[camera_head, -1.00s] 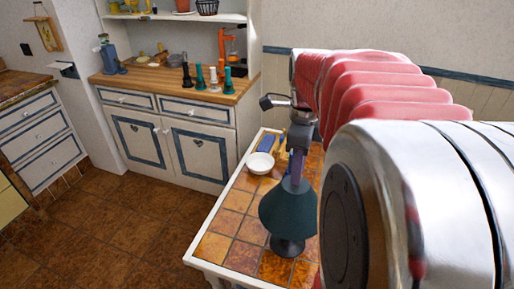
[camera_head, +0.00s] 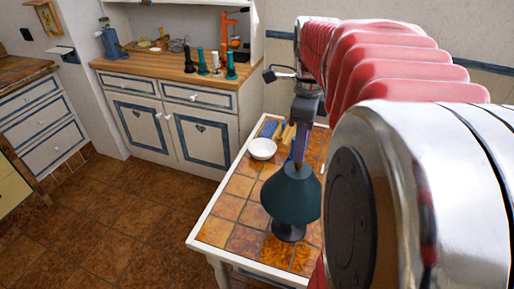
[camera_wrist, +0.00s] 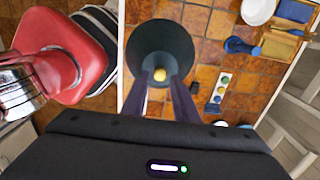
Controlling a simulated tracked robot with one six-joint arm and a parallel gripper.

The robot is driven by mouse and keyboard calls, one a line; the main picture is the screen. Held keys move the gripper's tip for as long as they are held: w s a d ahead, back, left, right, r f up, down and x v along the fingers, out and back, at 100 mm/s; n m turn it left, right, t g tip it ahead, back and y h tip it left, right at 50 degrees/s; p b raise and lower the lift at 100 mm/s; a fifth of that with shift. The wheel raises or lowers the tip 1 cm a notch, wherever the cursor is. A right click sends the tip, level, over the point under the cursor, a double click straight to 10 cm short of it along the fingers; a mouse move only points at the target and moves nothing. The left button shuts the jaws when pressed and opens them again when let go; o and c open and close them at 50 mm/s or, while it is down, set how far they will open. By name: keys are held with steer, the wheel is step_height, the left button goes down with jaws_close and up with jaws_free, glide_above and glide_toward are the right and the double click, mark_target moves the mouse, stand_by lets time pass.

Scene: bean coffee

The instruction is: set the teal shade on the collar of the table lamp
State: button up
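The teal shade (camera_head: 291,196) is a dark cone-shaped shade, upright above the front part of the tiled table. It also shows from above in the wrist view (camera_wrist: 160,38). The lamp's black round base (camera_head: 289,233) stands on the tiles directly below. The shade hides the lamp's stem and collar, so I cannot tell whether the shade rests on the collar. My gripper (camera_head: 297,158) points down at the shade's top. In the wrist view its two fingertips (camera_wrist: 161,80) close on the top of the shade, with a small gold round piece (camera_wrist: 159,74) between them.
On the table (camera_head: 224,205) are a white bowl (camera_head: 262,149) and a blue item (camera_head: 269,128) farther back. The wrist view shows a strip with coloured dots (camera_wrist: 219,88). The tiles left of the lamp are clear.

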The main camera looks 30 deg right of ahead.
steer(key=shift+r, duration=1.2)
steer(key=o, duration=0.6)
steer(key=shift+c, duration=0.2)
step_height(320, 180, up, 14)
steer(key=shift+f, duration=0.15)
stand_by(0.5)
